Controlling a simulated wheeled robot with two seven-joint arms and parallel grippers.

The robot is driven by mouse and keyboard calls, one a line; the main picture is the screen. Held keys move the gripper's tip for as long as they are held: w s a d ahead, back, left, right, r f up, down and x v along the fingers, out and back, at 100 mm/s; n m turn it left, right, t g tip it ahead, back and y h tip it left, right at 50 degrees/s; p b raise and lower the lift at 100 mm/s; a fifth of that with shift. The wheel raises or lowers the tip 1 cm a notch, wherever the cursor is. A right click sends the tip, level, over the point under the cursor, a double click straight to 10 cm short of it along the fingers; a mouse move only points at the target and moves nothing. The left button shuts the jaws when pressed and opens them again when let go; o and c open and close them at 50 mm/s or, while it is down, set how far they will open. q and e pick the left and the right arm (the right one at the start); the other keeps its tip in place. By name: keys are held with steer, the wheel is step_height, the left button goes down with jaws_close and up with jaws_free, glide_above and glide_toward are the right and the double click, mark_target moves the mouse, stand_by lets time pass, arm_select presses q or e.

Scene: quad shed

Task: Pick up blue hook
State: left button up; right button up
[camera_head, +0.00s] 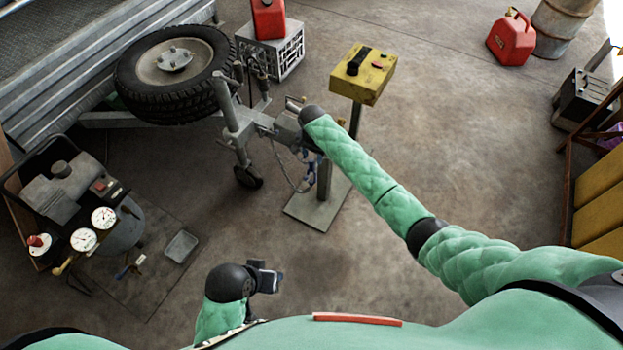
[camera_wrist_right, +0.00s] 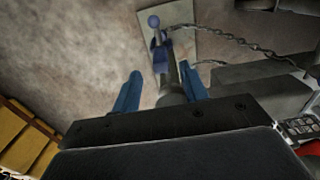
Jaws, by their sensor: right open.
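The blue hook (camera_wrist_right: 159,56) appears in the right wrist view as a dark blue piece beside a grey post, beyond my fingertips. In the head view, a small blue piece (camera_head: 309,181) hangs beside the stand's post, below the trailer coupling. My right gripper (camera_wrist_right: 161,92) is open, with its two blue fingers on either side of the grey post; contact cannot be told. In the head view my right wrist hides most of this gripper. My left gripper (camera_head: 266,278) is low in the head view, away from the hook; its jaw gap is unclear.
The trailer coupling (camera_head: 285,128) and a chain (camera_wrist_right: 225,40) are close to my right gripper. A yellow control box (camera_head: 363,76) stands just behind. A compressor (camera_head: 75,195) is at left. Open concrete floor (camera_head: 460,120) lies to the right.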

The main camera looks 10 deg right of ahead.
mark_target(312, 166)
steer(key=shift+a+f, duration=0.15)
steer(key=shift+f, duration=2.8)
steer(key=shift+s, duration=0.1)
jaws_close()
